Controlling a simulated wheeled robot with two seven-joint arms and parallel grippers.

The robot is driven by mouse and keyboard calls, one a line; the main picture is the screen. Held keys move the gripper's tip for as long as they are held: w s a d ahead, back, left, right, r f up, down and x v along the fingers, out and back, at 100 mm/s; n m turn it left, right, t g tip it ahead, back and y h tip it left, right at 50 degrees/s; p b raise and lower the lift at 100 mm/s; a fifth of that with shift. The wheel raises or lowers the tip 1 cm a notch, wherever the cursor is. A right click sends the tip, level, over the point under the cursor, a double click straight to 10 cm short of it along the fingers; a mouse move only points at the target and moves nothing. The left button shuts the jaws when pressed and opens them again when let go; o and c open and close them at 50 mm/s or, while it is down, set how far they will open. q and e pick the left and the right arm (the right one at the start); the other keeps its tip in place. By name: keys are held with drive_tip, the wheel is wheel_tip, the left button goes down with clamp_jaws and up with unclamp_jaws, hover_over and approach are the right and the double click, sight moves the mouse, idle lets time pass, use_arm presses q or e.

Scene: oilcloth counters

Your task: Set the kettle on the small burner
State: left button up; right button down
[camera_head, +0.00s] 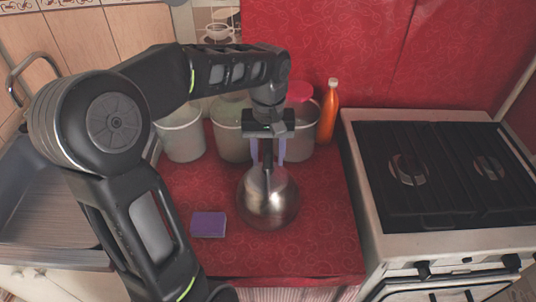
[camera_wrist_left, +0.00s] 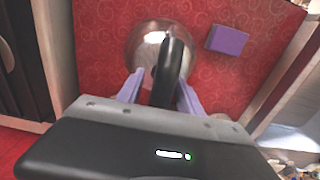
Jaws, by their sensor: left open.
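A shiny round metal kettle (camera_head: 268,200) with a dark handle stands on the red counter in the head view. It also shows in the left wrist view (camera_wrist_left: 146,42), with its black handle (camera_wrist_left: 170,70) between the fingers. My left gripper (camera_head: 268,160) is open above the kettle, its two purple fingers on either side of the handle. I cannot tell whether they touch it. The stove (camera_head: 450,235) stands at the right with a black top. Two round burners show on it, a left one (camera_head: 408,170) and a right one (camera_head: 488,167). My right gripper is not in view.
A purple sponge (camera_head: 208,225) lies left of the kettle. Several canisters, one pale (camera_head: 182,135) and one red-lidded (camera_head: 300,125), stand behind it, with an orange bottle (camera_head: 328,112) beside them. A sink (camera_head: 45,205) is at far left. The stove top is clear.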

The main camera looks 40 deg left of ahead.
sight(268, 142)
use_arm(q)
drive_tip(key=shift+r, duration=0.1)
wheel_tip(268, 142, up, 6)
drive_tip(key=shift+w+r, duration=0.1)
wheel_tip(268, 142, up, 5)
drive_tip(key=p, duration=0.3)
drive_tip(key=shift+r+p, duration=0.1)
drive_tip(key=shift+p, duration=0.2)
drive_tip(key=shift+r+p, duration=0.35)
drive_tip(key=shift+o, duration=0.5)
